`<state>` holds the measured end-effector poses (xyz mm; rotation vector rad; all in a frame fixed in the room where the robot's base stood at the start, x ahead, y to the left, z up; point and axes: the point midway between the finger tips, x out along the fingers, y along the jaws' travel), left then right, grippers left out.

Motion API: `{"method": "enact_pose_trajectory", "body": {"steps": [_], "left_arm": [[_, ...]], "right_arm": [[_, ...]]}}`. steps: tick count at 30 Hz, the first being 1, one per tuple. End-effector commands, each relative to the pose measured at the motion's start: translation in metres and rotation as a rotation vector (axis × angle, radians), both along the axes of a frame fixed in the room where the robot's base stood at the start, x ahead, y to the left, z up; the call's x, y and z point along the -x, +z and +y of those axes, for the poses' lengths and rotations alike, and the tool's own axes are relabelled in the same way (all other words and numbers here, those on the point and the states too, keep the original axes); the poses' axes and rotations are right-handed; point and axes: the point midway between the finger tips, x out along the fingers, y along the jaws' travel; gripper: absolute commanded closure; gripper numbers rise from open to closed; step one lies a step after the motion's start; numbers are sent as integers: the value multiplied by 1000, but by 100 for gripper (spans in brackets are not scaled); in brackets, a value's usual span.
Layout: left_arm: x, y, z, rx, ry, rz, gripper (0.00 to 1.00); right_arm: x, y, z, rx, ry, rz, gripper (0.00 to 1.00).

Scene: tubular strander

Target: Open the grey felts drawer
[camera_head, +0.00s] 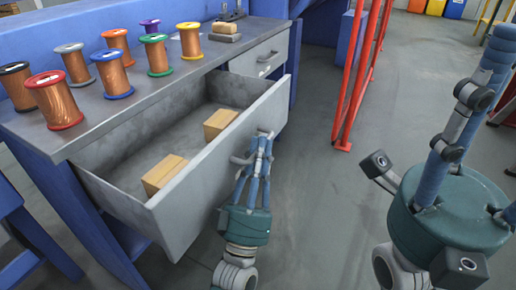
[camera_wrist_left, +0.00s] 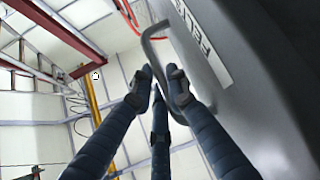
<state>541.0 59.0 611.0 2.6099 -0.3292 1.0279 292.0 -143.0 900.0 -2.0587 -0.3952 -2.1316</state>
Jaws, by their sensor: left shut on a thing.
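The grey felts drawer (camera_head: 222,150) stands pulled out from the bench, with two tan blocks (camera_head: 164,174) (camera_head: 220,123) lying inside. Its front carries a bent metal handle (camera_head: 243,159). In the left wrist view the drawer front (camera_wrist_left: 262,75) has a white label with "FELT" legible, beside the handle (camera_wrist_left: 147,42). My left gripper (camera_head: 262,140) is shut on the handle, its blue fingers closed about it in the wrist view (camera_wrist_left: 160,80). My right gripper (camera_head: 450,205) is at the right; its fingers point up and their tips are unclear.
The bench top (camera_head: 105,100) holds several wire spools, including a red-rimmed one (camera_head: 58,102). A second, shut drawer (camera_head: 262,58) is farther along the bench. Red posts (camera_head: 357,75) stand behind and right of the open drawer. Floor (camera_head: 320,200) between my grippers is clear.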

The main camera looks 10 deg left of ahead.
Motion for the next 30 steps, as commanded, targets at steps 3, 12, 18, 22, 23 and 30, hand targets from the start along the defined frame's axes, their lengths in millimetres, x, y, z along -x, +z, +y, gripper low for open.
{"method": "enact_pose_trajectory", "body": {"steps": [3, 12, 18, 22, 23, 30], "left_arm": [[0, -2, 1, -3, 3, 1, 81], [0, -1, 1, 0, 1, 1, 76], [11, -13, 2, -2, 0, 5, 76], [30, -32, 4, -2, 0, 7, 76], [35, -37, 5, -4, 0, 7, 76], [69, -69, 10, -4, 1, 5, 76]], "right_arm": [[0, 0, 0, 0, 0, 0, 52], [-1, 0, 0, 1, 0, 2, 52], [-1, 0, 0, 0, 0, 3, 52], [-1, 0, 0, 0, 0, 2, 52], [-1, 0, 0, 0, 0, 2, 52], [0, 0, 0, -1, 0, 1, 52]]}}
